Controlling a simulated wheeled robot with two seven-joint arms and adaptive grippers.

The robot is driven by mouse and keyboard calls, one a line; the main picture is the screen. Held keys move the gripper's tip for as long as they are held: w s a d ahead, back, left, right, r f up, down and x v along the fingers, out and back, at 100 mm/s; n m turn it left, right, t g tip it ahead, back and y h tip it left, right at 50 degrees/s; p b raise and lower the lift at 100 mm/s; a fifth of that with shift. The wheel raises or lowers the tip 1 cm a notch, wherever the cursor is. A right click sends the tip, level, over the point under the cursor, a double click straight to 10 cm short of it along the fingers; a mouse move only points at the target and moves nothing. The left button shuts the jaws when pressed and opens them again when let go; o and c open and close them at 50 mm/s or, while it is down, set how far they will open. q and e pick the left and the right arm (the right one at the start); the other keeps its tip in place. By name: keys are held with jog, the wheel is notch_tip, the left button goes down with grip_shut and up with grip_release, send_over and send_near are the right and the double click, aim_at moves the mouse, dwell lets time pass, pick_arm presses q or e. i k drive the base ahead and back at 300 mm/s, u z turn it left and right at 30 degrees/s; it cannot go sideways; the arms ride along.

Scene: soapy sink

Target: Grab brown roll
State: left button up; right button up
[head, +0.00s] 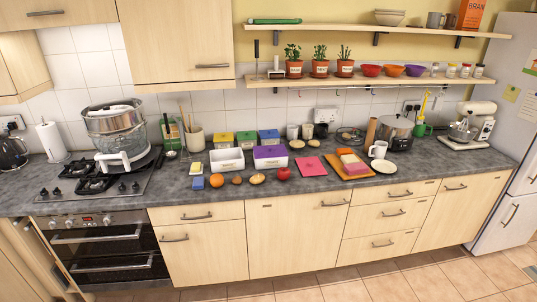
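A light brown, bread-like roll (257,178) lies on the grey countertop near its front edge. A smaller, darker brown round item (237,180) lies just left of it; it is too small to tell what it is. An orange (217,180) is further left and a red round fruit (284,174) is to the right of the roll. Neither of my grippers shows in the head view.
Behind the roll stand a white bin (227,160) and a purple-topped box (270,157). To the right are a pink sheet (312,167) and an orange board (343,173). A stove (95,185) is far left.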

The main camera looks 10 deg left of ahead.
aim_at(257, 179)
jog(key=i, duration=2.1)
jog(key=u, duration=0.85)
